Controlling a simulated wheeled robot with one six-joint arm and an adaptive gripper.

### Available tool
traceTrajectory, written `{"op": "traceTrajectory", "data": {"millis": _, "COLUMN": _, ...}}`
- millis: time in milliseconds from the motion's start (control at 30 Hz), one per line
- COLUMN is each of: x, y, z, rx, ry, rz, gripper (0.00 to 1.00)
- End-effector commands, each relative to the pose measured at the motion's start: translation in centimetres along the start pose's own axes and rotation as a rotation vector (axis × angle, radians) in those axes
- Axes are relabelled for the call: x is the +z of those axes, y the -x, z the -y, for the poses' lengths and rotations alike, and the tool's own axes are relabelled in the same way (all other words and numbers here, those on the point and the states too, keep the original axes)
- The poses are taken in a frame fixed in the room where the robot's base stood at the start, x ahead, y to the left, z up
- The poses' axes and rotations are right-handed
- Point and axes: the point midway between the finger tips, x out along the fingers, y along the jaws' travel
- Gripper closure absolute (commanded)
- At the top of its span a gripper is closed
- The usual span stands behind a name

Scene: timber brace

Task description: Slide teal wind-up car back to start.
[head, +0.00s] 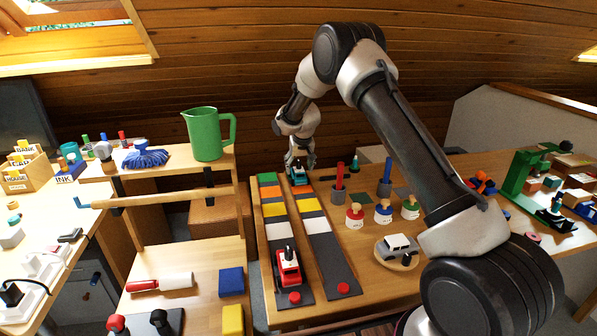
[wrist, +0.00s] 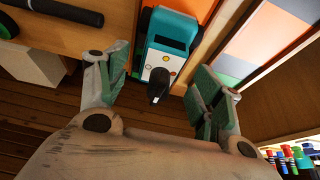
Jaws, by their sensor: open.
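The teal wind-up car (head: 299,178) is at the far end of the right-hand lane (head: 318,236), which has coloured bands at its far part and a dark near end. My gripper (head: 299,160) is right at the car and partly hides it. In the wrist view the car (wrist: 172,45) shows a teal body, a dark window and a black knob (wrist: 158,85) at its near end. My gripper (wrist: 162,78) is open there, with one finger on each side of the car's near end. I cannot tell whether either finger touches it.
A red toy vehicle (head: 288,266) stands on the near part of the left lane (head: 275,222). Red buttons (head: 343,288) mark the lanes' near ends. Cups with red (head: 339,178) and blue (head: 385,178) rods and several peg figures (head: 355,214) stand right of the lanes.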

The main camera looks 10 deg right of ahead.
Motion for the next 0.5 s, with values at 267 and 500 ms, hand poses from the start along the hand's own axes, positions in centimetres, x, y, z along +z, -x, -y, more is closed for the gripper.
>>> {"op": "traceTrajectory", "data": {"millis": 267, "x": 0.0, "y": -3.4, "z": 0.0, "rx": 0.0, "ry": 0.0, "rz": 0.001, "gripper": 0.34}}
{"op": "traceTrajectory", "data": {"millis": 500, "x": 0.0, "y": -3.6, "z": 0.0, "rx": 0.0, "ry": 0.001, "rz": 0.0, "gripper": 0.34}}
